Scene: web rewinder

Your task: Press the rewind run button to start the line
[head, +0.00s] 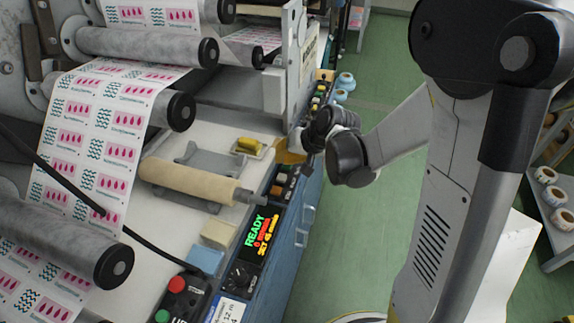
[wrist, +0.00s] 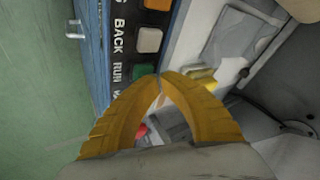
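A green button (wrist: 144,72) next to the label RUN sits on the dark control strip in the wrist view, partly hidden by my fingertips. A white button (wrist: 149,40) beside the label BACK is above it in that view. My gripper (wrist: 160,86) has yellow fingers that arch together, with their tips meeting, and nothing shows between them. The tips appear close to the green button; I cannot tell whether they touch it. In the head view my gripper (head: 290,152) is over the machine's front edge, hiding part of the button strip.
A display (head: 258,235) reads READY. A red button (head: 177,284) and a green button (head: 163,316) are on a box at the near end. A tan roll (head: 188,180) lies on the bench. Printed web (head: 110,130) runs over rollers at left.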

